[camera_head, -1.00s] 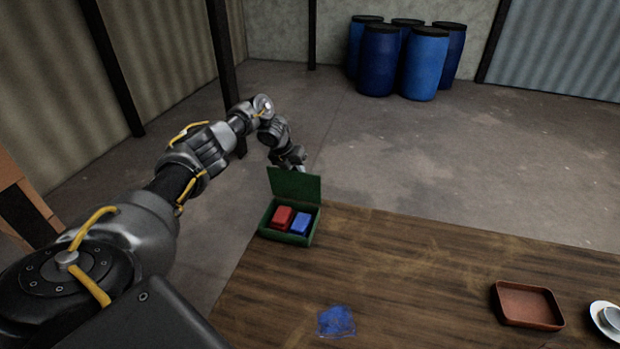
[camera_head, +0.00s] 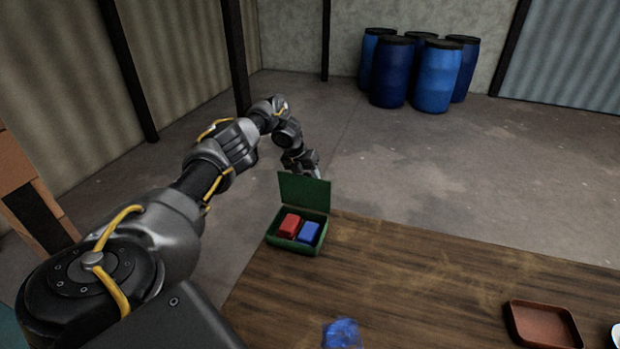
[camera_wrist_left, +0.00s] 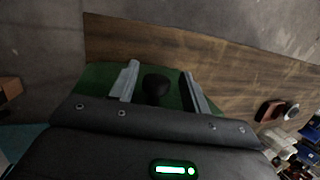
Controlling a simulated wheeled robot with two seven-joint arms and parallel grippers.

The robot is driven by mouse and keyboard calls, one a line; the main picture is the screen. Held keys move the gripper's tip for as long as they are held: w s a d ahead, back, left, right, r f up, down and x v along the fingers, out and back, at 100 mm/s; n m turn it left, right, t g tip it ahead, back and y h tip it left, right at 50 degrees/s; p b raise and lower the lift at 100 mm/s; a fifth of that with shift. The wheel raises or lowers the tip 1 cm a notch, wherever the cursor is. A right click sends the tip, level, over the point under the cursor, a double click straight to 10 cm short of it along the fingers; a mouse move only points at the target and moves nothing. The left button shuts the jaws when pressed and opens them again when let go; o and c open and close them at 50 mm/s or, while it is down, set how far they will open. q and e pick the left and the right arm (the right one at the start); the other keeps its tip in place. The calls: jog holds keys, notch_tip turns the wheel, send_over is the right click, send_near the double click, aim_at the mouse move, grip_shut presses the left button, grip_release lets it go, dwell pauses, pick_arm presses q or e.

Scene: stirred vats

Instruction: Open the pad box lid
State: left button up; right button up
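The green pad box (camera_head: 283,248) sits at the table's far left corner. Its lid (camera_head: 304,190) stands up, roughly upright, at the back of the box. Inside lie a red pad (camera_head: 289,225) and a blue pad (camera_head: 309,232) side by side. My left gripper (camera_head: 312,166) is just behind the lid, its fingertips partly hidden by it. In the left wrist view, its two fingers (camera_wrist_left: 159,84) are apart, on either side of a black knob (camera_wrist_left: 156,86) on the green lid, with gaps visible. My right gripper is in neither view.
The wooden table (camera_head: 420,290) is mostly clear around the box. A blue crumpled-looking item (camera_head: 342,334) lies at the near edge of the view. A reddish-brown tray (camera_head: 543,326) is at the right. Several blue barrels (camera_head: 437,78) stand far off on the floor.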

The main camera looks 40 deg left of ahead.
pick_arm(q)
jog(key=shift+s+a, duration=0.1)
jog(key=b+v, duration=0.1)
jog(key=v, duration=0.3)
jog(key=shift+s+a+r, duration=0.15)
jog(key=shift+s+r, duration=0.05)
jog(key=shift+r, duration=0.15)
notch_tip(320, 180, up, 5)
jog(key=p, duration=0.2)
send_over(299, 191)
jog(key=shift+a+r, duration=0.3)
jog(key=shift+a, duration=0.2)
jog(key=shift+w, duration=0.1)
